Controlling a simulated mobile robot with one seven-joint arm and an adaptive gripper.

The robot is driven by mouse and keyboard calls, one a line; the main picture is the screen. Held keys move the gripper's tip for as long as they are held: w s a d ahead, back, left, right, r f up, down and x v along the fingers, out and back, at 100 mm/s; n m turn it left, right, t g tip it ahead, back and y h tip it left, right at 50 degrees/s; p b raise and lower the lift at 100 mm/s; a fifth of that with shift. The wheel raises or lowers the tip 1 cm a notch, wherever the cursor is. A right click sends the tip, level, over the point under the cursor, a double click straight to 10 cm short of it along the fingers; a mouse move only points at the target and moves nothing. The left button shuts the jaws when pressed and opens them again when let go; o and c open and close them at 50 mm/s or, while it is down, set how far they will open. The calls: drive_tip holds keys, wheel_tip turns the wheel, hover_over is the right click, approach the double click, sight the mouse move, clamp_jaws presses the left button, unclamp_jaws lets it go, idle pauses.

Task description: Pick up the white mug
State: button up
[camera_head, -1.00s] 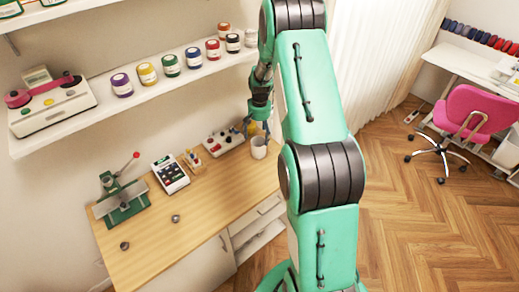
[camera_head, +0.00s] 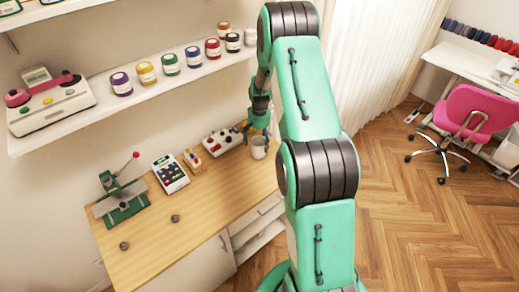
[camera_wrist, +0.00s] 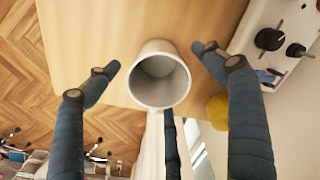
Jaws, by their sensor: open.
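The white mug (camera_head: 259,147) stands at the right end of the wooden workbench (camera_head: 190,235) in the head view. In the wrist view the mug (camera_wrist: 160,80) shows its open rim and empty inside, between my spread fingers. My gripper (camera_wrist: 158,72) is open, with fingers to the left, right and below the mug in that view, and none visibly touches it. In the head view my gripper (camera_head: 258,128) hangs just above and beside the mug, and its fingertips are partly hard to make out.
A white control box (camera_head: 222,140) with knobs stands close to the mug. A yellow round thing (camera_wrist: 217,110) lies near the right finger. A calculator-like device (camera_head: 170,173) and a green press (camera_head: 122,200) stand farther left. A shelf (camera_head: 130,100) with several jars hangs above.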

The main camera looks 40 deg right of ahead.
drive_tip(key=shift+f, duration=1.25)
drive_tip(key=shift+c, duration=0.5)
drive_tip(key=c, duration=1.4)
drive_tip(key=shift+c, duration=0.2)
drive_tip(key=shift+r, duration=0.1)
drive_tip(key=shift+r, duration=0.75)
wheel_tip(320, 180, up, 2)
drive_tip(key=shift+w+r, duration=0.1)
drive_tip(key=shift+r, duration=0.05)
drive_tip(key=s+a, duration=0.4)
drive_tip(key=s, duration=0.3)
drive_tip(key=s+a+r+p, duration=0.1)
drive_tip(key=s+a, duration=0.2)
drive_tip(key=s, duration=0.4)
drive_tip(key=shift+a, duration=0.35)
